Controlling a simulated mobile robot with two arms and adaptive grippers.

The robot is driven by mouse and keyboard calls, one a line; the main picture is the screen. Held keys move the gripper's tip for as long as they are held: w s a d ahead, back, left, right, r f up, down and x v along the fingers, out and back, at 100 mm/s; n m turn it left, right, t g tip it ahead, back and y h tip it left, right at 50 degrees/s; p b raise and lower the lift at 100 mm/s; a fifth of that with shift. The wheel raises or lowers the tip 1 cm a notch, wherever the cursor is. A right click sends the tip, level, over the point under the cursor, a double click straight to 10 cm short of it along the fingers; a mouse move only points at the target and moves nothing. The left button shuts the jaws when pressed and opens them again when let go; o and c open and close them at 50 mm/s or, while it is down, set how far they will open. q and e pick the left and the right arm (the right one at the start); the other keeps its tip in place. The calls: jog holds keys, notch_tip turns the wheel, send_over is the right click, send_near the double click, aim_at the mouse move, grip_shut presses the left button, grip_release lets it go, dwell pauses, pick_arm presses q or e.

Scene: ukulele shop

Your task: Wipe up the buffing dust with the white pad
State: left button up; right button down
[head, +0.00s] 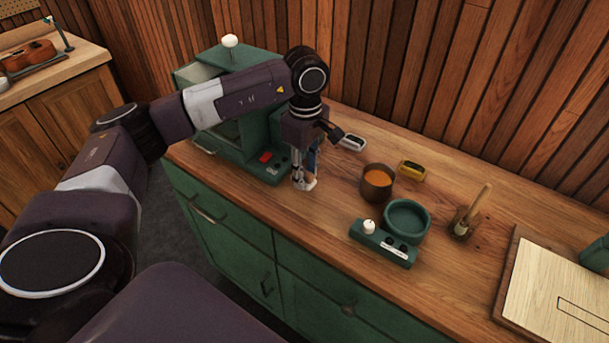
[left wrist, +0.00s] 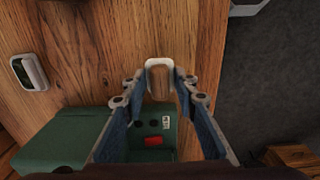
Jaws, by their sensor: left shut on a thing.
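My left gripper (head: 304,178) points straight down at the wooden counter, just right of the green machine. It is shut on the white pad (head: 310,184), which shows low between the fingertips, at or close to the counter top. In the left wrist view the white pad (left wrist: 160,63) sits between the tips of the gripper (left wrist: 160,85), with a pale rim and a brown middle. I cannot tell whether it touches the wood. I cannot make out any buffing dust in either view. My right gripper is not in view.
The green machine (head: 245,100) with a red button stands left of the gripper.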

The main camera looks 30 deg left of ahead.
pick_arm(q)
jog(key=shift+a+r+p, duration=0.1)
jog(key=shift+r+p, duration=0.3)
jog(key=shift+r, duration=0.55)
jog(key=shift+a+r+p, duration=0.1)
jog(key=shift+r+p, duration=0.5)
jog(key=shift+r, duration=0.5)
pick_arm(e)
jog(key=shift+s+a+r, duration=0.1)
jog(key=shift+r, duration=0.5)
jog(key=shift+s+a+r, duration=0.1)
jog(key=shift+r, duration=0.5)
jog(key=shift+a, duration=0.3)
